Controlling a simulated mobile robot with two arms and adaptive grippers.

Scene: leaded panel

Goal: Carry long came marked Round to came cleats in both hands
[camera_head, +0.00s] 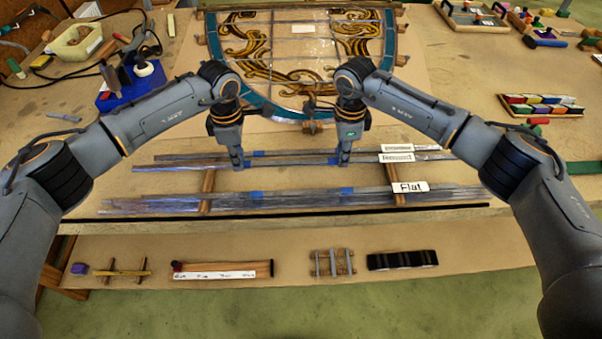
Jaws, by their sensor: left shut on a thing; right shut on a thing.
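The long came marked Round (290,162) is a thin grey strip with blue bands, lying nearly level across the middle of the head view. Its white label (397,157) reads Round, near the right end. My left gripper (237,166) is shut on the came left of its middle, next to a blue band. My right gripper (342,162) is shut on it right of its middle. The came is at or just above the wooden cross bars (208,182); I cannot tell whether it touches them. I cannot tell for sure which pieces are the came cleats.
A bundle of cames labelled Flat (409,187) lies nearer me, and another labelled strip (397,148) lies just behind. The stained glass panel (300,55) is behind my grippers. A lower shelf (300,280) holds a small wooden rack (332,262) and other pieces.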

